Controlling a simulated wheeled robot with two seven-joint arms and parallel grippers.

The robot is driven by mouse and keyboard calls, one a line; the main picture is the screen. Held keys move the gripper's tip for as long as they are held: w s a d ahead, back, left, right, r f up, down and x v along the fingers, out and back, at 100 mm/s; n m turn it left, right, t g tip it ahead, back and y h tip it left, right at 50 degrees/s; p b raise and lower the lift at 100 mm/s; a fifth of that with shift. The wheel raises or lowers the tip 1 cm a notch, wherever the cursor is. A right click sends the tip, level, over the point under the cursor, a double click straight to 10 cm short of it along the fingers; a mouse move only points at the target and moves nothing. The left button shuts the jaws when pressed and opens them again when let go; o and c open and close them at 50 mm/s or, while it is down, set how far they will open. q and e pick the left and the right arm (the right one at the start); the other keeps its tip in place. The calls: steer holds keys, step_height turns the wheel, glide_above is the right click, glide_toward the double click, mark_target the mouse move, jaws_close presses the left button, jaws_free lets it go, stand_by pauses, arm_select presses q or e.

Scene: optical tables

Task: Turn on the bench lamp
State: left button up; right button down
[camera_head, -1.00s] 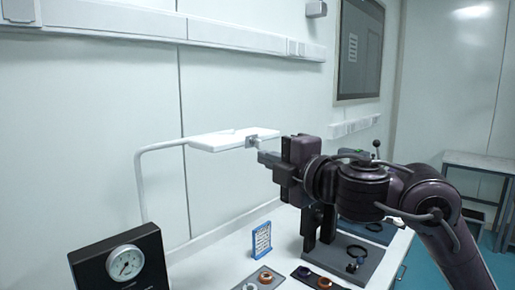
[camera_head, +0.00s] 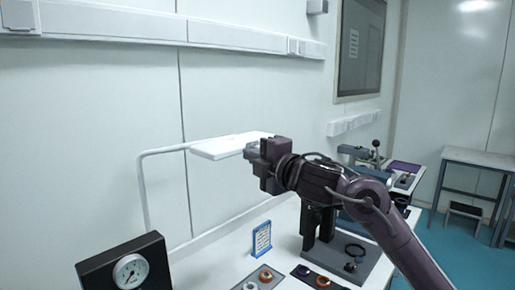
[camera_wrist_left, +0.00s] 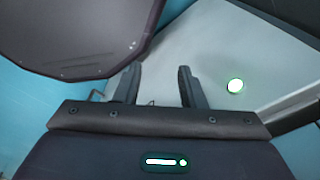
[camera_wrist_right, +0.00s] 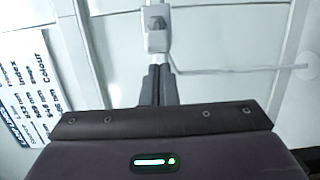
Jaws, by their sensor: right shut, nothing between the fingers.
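The bench lamp (camera_head: 222,148) has a flat white head on a bent white tube above the bench. My right gripper (camera_head: 250,151) is shut and empty at the right end of the lamp head and covers that end. In the right wrist view, the shut fingers (camera_wrist_right: 158,70) point at a small pale switch box (camera_wrist_right: 156,40) with a grey toggle, just beyond their tips. I cannot tell whether they touch it, or whether the lamp is lit. My left gripper (camera_wrist_left: 158,88) is open and empty in the left wrist view, away from the lamp.
A blue-framed card (camera_head: 262,239), small ring trays (camera_head: 261,279) and a dark stand (camera_head: 318,234) are below my right arm. The wall is behind the lamp.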

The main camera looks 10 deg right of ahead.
steer(key=shift+d, duration=0.55)
steer(key=shift+d, duration=0.1)
steer(key=shift+d+n+y, duration=0.25)
steer(key=shift+n+y, duration=0.05)
steer(key=shift+y, duration=0.1)
steer(key=shift+n+g+y, duration=0.3)
steer(key=shift+g+y, duration=0.1)
steer(key=shift+y, duration=0.1)
